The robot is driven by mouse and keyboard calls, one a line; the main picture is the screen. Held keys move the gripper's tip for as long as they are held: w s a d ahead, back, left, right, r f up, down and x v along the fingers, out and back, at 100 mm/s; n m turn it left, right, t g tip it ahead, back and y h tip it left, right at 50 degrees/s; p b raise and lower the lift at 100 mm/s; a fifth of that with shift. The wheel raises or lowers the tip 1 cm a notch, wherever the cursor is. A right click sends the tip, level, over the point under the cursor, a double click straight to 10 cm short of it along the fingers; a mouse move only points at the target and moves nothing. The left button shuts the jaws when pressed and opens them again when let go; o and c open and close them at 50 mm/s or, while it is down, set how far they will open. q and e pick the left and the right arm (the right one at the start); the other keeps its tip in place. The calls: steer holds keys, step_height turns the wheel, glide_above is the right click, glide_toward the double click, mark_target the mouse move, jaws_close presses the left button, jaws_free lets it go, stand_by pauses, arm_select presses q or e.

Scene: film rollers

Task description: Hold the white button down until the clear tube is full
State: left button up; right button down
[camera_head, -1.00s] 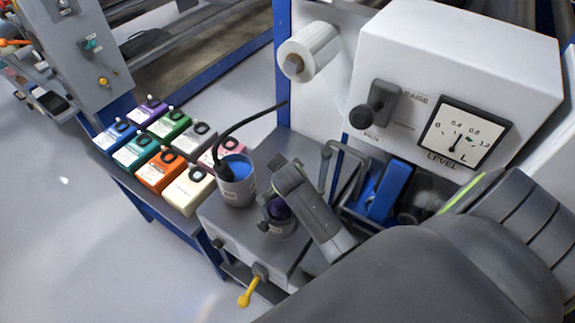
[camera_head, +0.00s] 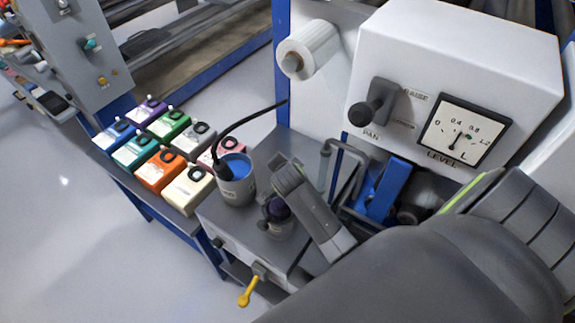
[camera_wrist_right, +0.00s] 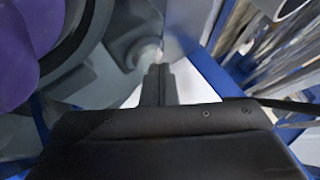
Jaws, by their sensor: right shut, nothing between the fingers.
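My right gripper (camera_wrist_right: 158,75) is shut and empty in the right wrist view. A pale round knob (camera_wrist_right: 146,53), possibly the white button, is just beyond its fingertips. It is blurred, and I cannot tell whether they touch. In the head view my right arm comes in from the right and reaches over the grey cabinet top, and the fingertips cannot be made out. A pale upright tube (camera_head: 324,168) stands beside the bent grey pipe, perhaps the clear tube; its fill cannot be read. My left gripper is not in view.
A grey cup of blue liquid (camera_head: 236,181) with a black hose and a purple-topped part (camera_head: 278,210) stand close to my right arm. A level dial (camera_head: 463,132) is on the white housing. Several coloured containers (camera_head: 161,172) line the left shelf.

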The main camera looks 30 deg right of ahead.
steer(key=shift+s+a+f, duration=0.1)
steer(key=shift+s+f, duration=0.25)
steer(key=shift+f, duration=0.4)
stand_by(0.9)
steer(key=shift+r, duration=0.15)
stand_by(2.1)
steer(key=shift+w+a+r+p, duration=0.1)
steer(key=shift+w+r+p, duration=0.15)
steer(key=shift+r+p, duration=0.45)
steer(key=shift+r, duration=0.15)
steer(key=shift+w+a+r+p, duration=0.1)
steer(key=shift+r+p, duration=0.3)
step_height(320, 180, up, 4)
steer(key=p, duration=0.3)
steer(key=shift+f, duration=0.15)
steer(key=shift+r+p, duration=0.45)
steer(key=shift+p, duration=0.25)
steer(key=shift+f, duration=0.1)
